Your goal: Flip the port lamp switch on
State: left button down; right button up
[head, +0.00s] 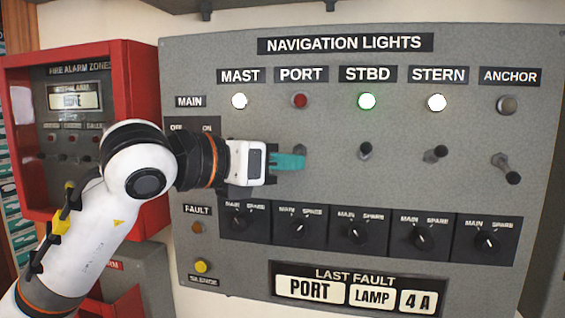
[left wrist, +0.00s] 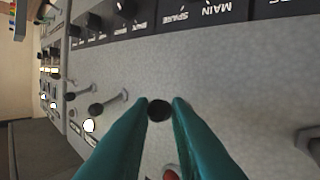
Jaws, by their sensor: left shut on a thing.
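The port switch (head: 300,150) sits under the PORT label (head: 301,74) on the grey navigation lights panel (head: 330,190). My left gripper (head: 302,161) comes in from the left with its teal fingers at this switch and hides much of it. In the left wrist view, the fingertips (left wrist: 160,104) are closed around the switch's round black knob (left wrist: 159,111). The port lamp (head: 299,101) is dull red and unlit; its red edge also shows in the left wrist view (left wrist: 171,173). My right gripper is not in view.
The starboard switch (head: 365,150), stern switch (head: 435,153) and anchor switch (head: 506,168) stand to the right. Mast, starboard and stern lamps glow; the anchor lamp (head: 507,104) is dull. Rotary knobs (head: 356,229) sit below. A red fire alarm box (head: 130,80) juts out at left.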

pick_arm(q)
jog(key=shift+w+d+r+n+g+y+p, duration=0.15)
jog(key=shift+r+n+g+y+p, duration=0.5)
jog(key=shift+r+g+p, duration=0.5)
jog(key=shift+w+a+r+n+g+y+p, duration=0.15)
jog(key=shift+r+n+g+y+p, duration=0.45)
jog(key=shift+g+p, duration=0.6)
jog(key=shift+t, duration=0.25)
jog(key=c, duration=1.4)
grip_release()
jog(key=shift+d, duration=0.1)
jog(key=shift+o, duration=0.2)
jog(key=b+v, duration=0.3)
jog(key=v, duration=0.9)
jog(key=shift+w, duration=0.1)
